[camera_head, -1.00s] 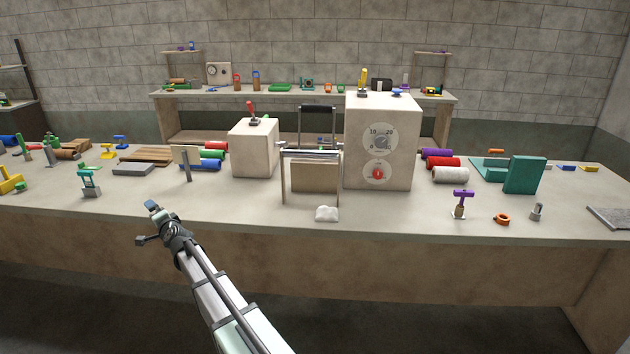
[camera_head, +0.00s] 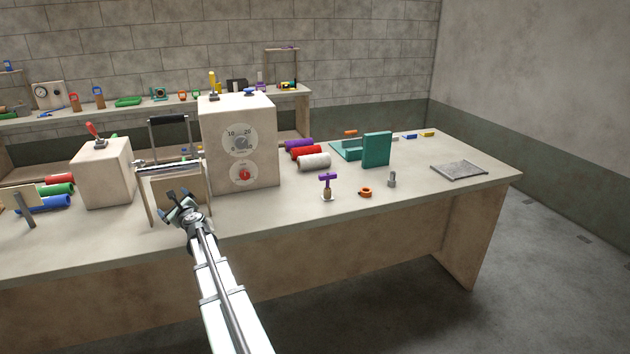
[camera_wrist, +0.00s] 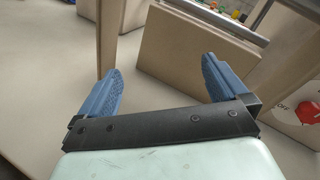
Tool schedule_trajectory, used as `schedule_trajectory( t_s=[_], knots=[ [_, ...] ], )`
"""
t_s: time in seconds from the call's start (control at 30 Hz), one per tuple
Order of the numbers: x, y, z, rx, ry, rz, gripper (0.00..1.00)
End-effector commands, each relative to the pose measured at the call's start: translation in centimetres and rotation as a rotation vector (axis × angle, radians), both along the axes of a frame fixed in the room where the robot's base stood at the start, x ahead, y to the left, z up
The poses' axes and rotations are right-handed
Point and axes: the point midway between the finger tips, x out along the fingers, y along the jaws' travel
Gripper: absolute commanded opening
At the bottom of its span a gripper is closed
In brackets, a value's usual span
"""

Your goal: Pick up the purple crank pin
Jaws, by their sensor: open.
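The purple crank pin (camera_head: 328,181) is a small T-shaped piece near the front edge of the workbench (camera_head: 290,207). It stands upright on a small brown post with a pale base. My gripper (camera_head: 178,207) is well to its left, in front of a metal frame with brown boards (camera_head: 175,192). The gripper's blue fingers (camera_wrist: 162,82) are apart and nothing is between them. The crank pin is not visible in the wrist view, where the boards and frame legs lie beyond the fingers.
Right of the pin are an orange ring (camera_head: 365,192), a grey peg (camera_head: 392,180) and a grey tray (camera_head: 459,171). Colored rolls (camera_head: 314,162) lie behind. The bench's right front is mostly clear.

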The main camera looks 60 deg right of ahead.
Motion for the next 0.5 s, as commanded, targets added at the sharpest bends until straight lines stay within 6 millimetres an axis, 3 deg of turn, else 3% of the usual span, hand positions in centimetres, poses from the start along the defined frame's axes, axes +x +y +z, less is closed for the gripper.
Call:
schedule_trajectory(
  t_s=[0.03, 0.27, 0.5],
  knots=[
    [-1.5, -1.9, 0.1, 0.028, -0.016, -0.024, 1.0],
    [-8.0, -9.2, 0.3, 0.138, -0.081, -0.103, 1.0],
    [-16.8, -17.0, 0.4, 0.215, -0.139, -0.183, 1.0]
  ],
)
